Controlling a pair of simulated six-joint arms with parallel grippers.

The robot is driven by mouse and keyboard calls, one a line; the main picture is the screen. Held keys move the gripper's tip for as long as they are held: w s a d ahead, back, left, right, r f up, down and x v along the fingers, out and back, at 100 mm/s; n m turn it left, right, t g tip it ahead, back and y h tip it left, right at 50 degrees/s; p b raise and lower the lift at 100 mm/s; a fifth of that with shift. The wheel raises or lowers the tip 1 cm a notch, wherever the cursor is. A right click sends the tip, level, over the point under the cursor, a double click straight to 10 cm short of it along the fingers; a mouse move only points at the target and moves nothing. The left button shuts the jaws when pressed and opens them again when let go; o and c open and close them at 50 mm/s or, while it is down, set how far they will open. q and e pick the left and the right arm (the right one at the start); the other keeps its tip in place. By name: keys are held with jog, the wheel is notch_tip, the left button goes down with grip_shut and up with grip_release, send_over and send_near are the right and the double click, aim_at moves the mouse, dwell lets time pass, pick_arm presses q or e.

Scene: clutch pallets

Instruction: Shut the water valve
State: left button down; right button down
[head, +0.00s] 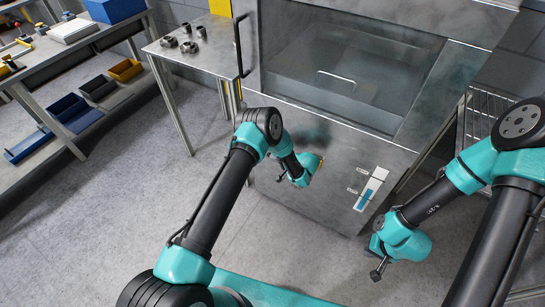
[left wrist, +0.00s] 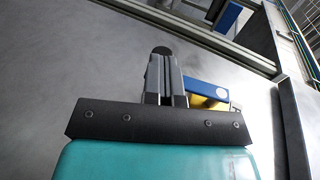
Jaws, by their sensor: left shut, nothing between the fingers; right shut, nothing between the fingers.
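The water valve shows in the left wrist view as a blue lever handle (left wrist: 207,90) over a brass-yellow body (left wrist: 203,102) on the grey metal front of the machine. The lever lies just right of my left gripper's fingers. My left gripper (head: 280,179) is shut and empty in front of that panel; its closed fingers also show in the left wrist view (left wrist: 165,62). I cannot tell whether they touch the lever. In the head view my left wrist hides most of the valve; only a yellowish bit (head: 320,160) shows. My right gripper (head: 377,273) is shut and empty, low at the right.
The steel machine (head: 345,75) has a glass door with a handle above the panel. A white and blue strip (head: 371,188) is on the panel's right. A side table (head: 205,50) holds several metal parts. A workbench with bins stands left. The floor at left is clear.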

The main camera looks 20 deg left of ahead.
pick_arm(q)
jog(key=shift+x, duration=0.85)
jog(key=shift+s+d, duration=0.1)
jog(key=s+d+r, duration=0.2)
jog(key=s+d, duration=0.2)
jog(key=d, duration=0.9)
jog(key=shift+s, duration=0.15)
